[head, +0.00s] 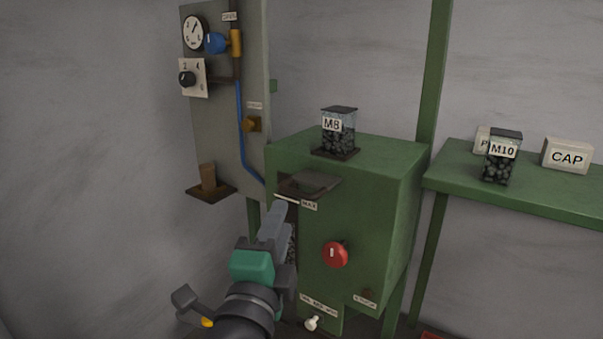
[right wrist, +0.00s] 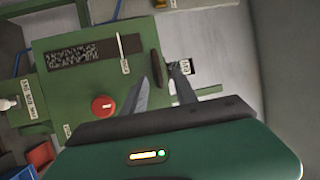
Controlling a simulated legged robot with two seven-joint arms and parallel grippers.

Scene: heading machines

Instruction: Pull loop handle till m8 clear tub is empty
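The M8 clear tub (head: 338,134) stands upright on a dark base on top of the green machine (head: 385,170). Dark pieces fill much of it, with a clear band above them under the lid. Its label end shows in the right wrist view (right wrist: 186,67). I cannot pick out a loop handle for certain. My right gripper (head: 279,207) is at the machine's front, just below the dark flap (head: 309,184) near the MAX label. My left gripper is not in view.
A red knob (head: 335,254) and a white knob (head: 312,323) are on the machine's front. A grey panel (head: 215,125) with a gauge, dial and blue valve stands left. A green shelf (head: 520,190) at right holds an M10 tub (head: 502,158) and a CAP box (head: 567,156).

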